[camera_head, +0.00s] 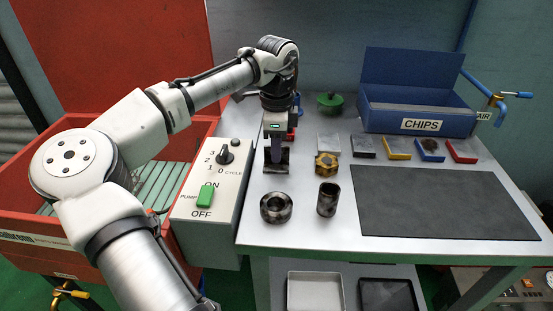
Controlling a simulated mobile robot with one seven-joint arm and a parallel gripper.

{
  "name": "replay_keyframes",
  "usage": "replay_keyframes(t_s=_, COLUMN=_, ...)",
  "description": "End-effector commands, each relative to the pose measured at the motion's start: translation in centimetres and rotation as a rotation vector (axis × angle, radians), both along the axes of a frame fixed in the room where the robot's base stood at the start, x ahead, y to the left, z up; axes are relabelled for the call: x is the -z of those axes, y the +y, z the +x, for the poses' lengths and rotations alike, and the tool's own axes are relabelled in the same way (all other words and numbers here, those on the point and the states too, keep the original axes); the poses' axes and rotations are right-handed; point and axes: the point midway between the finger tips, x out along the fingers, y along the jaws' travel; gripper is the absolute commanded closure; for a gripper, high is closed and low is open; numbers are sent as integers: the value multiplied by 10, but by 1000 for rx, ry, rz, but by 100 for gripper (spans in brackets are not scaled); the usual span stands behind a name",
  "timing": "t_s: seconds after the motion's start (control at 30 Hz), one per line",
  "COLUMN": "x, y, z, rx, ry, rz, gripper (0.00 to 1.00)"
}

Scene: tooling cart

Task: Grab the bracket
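A dark metal piece with upright sides (284,165), which looks like the bracket, stands on the cart top near its left side. My gripper (276,156) points down right over it, and its fingers overlap the piece in this view. One finger hides part of the piece's middle. I cannot tell whether the fingers touch the piece or how far apart they are.
A brass nut (327,165), a dark ring (276,207) and a dark cylinder (328,199) stand nearby. The control box (213,172) is close on the left. A bare black mat (440,203) lies right.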

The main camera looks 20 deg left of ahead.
Motion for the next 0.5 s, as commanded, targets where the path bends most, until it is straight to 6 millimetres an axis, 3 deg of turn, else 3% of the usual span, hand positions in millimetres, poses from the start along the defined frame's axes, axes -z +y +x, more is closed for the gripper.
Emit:
replay_keyframes(t_s=0.27, x=4, y=0, z=0, rx=0, ry=0, rz=0, gripper=68)
replay_keyframes(t_s=0.5, x=3, y=0, z=0, rx=0, ry=0, rz=0, gripper=100)
